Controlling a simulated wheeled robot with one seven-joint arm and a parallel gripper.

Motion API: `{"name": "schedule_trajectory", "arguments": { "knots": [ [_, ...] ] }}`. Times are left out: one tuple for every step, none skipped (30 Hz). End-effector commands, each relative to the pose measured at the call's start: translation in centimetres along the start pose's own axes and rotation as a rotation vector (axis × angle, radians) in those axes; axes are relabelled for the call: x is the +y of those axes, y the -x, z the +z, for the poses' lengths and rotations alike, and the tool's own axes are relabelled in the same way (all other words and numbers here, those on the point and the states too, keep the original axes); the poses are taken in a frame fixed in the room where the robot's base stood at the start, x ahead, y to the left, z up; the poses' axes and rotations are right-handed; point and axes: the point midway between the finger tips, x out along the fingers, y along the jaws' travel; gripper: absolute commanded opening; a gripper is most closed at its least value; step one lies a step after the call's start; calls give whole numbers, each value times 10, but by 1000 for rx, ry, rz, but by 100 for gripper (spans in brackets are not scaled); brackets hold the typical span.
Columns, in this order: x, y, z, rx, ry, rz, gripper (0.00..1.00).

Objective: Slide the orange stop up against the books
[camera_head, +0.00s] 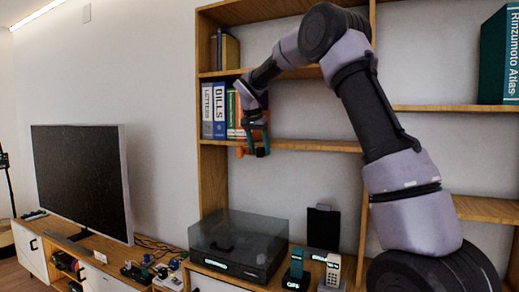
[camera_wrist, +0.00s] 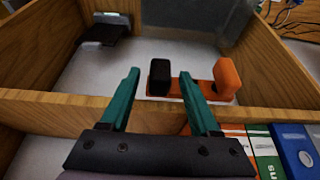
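The orange stop (camera_wrist: 228,75) shows in the wrist view as an orange upright on a flat orange base, with a black block (camera_wrist: 160,78) beside it on the base. My gripper (camera_wrist: 159,74) has its teal fingers spread, and the black block shows between the fingertips with gaps at both sides. I cannot tell whether the fingers reach down around it. In the head view the orange stop (camera_head: 240,151) is partly hidden by my gripper (camera_head: 258,150) at the shelf edge. The books (camera_head: 220,110) stand upright just left of it; in the wrist view the books (camera_wrist: 265,150) are at lower right.
The wooden shelf (camera_head: 315,145) is bare to the right of my gripper. An upper board (camera_head: 285,73) passes close to my arm. Below stand a record player with a dark lid (camera_head: 238,245) and small devices (camera_head: 297,268). A television (camera_head: 82,182) is at left.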

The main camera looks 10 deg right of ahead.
Motion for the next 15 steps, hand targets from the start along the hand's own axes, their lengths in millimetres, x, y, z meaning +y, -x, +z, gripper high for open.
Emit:
{"name": "schedule_trajectory", "arguments": {
  "knots": [
    [0,0,0,0,0,0,62],
    [0,1,0,0,0,0,62],
    [0,2,0,0,0,0,62],
    [0,4,0,1,0,-1,62],
    [0,7,0,2,1,-1,62],
    [-1,12,0,2,0,-2,62],
    [-1,17,0,2,0,-2,62],
    [-1,22,0,3,0,-2,62],
    [-1,30,0,2,0,-3,62],
    [-1,37,0,3,0,-3,62],
    [-1,43,0,3,-1,-4,62],
    [-1,52,0,3,0,-4,62],
    [-1,58,0,1,1,-3,62],
    [-1,64,0,2,0,-4,62],
    [-1,72,0,2,-1,-3,62]
  ]
}}
